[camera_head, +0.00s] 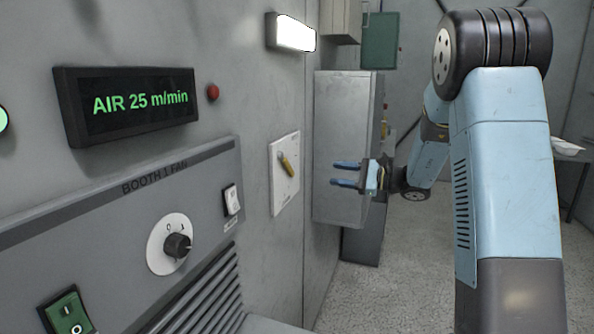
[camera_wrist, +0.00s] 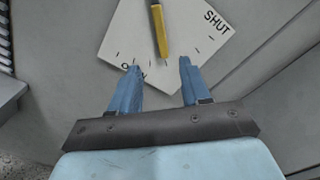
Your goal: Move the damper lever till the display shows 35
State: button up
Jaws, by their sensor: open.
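The display (camera_head: 128,103) on the left wall reads "AIR 25 m/min" in green. The damper lever (camera_head: 287,164) has a yellow handle and sits on a white plate (camera_head: 283,198) on the wall. In the wrist view the lever (camera_wrist: 160,35) points down toward my gripper, and the plate (camera_wrist: 122,38) carries tick marks, the word "SHUT" at the upper right and a partly covered word at the lower left. My gripper (camera_head: 346,174) has blue fingers, is open and empty, and is to the right of the plate. In the wrist view its fingertips (camera_wrist: 159,64) are apart, just below the lever's end.
A panel labelled "BOOTH 1 FAN" (camera_head: 180,165) holds a round knob (camera_head: 178,246), a white switch (camera_head: 232,200) and a green switch (camera_head: 68,314). A grey cabinet (camera_head: 340,150) stands behind my gripper. A lit lamp (camera_head: 292,33) is above.

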aim_at(290, 168)
jog(key=x, duration=1.3)
jog(key=shift+w+a, duration=0.15)
jog(key=shift+a, duration=0.2)
jog(key=shift+c, duration=0.4)
grip_shut()
